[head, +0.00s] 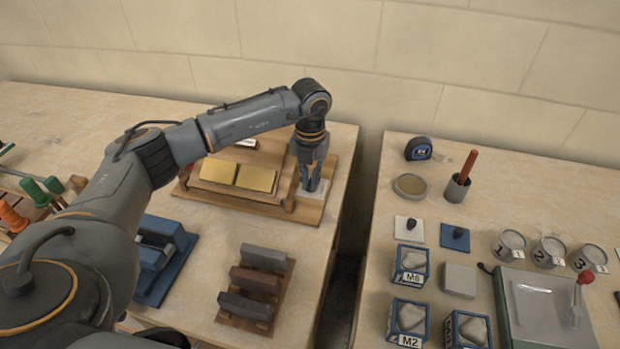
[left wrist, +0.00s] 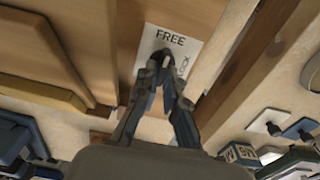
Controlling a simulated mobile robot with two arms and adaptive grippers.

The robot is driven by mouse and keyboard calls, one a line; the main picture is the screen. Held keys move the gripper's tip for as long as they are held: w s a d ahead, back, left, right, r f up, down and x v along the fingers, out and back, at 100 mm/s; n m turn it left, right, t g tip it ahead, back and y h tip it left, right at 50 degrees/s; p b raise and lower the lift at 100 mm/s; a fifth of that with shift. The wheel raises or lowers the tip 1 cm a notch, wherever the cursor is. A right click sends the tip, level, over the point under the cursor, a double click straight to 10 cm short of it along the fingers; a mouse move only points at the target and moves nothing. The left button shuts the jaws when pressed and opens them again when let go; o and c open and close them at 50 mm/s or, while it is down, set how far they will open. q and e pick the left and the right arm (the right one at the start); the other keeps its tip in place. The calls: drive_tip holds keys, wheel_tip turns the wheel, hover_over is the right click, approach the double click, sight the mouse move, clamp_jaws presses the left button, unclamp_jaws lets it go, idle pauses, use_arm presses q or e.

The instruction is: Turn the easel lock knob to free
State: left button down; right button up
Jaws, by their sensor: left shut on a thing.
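The wooden easel (head: 213,197) lies on the left table near its back right corner, with gold-coloured blocks (head: 256,178) on it. In the left wrist view a white label plate (left wrist: 195,50) on the easel reads FREE, with a partly covered mark at its right side. The dark lock knob (left wrist: 163,54) stands on this plate. My left gripper (head: 311,188) points down over the plate, and its fingertips (left wrist: 164,76) are shut on the knob. The fingers hide most of the knob, so I cannot tell its exact setting. My right gripper is in neither view.
Dark bricks on a wooden rack (head: 264,308) and a blue fixture (head: 165,255) stand in front of the easel. A gap separates the right table, which holds a tape measure (head: 418,149), a cup (head: 456,188), numbered tubs (head: 509,245) and blue-framed stones (head: 411,264).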

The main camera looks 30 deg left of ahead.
sight(310, 182)
use_arm(q)
drive_tip(key=shift+w+r, duration=0.1)
drive_tip(key=c, duration=1.4)
unclamp_jaws()
drive_tip(key=shift+c, duration=0.2)
wheel_tip(310, 182, up, 12)
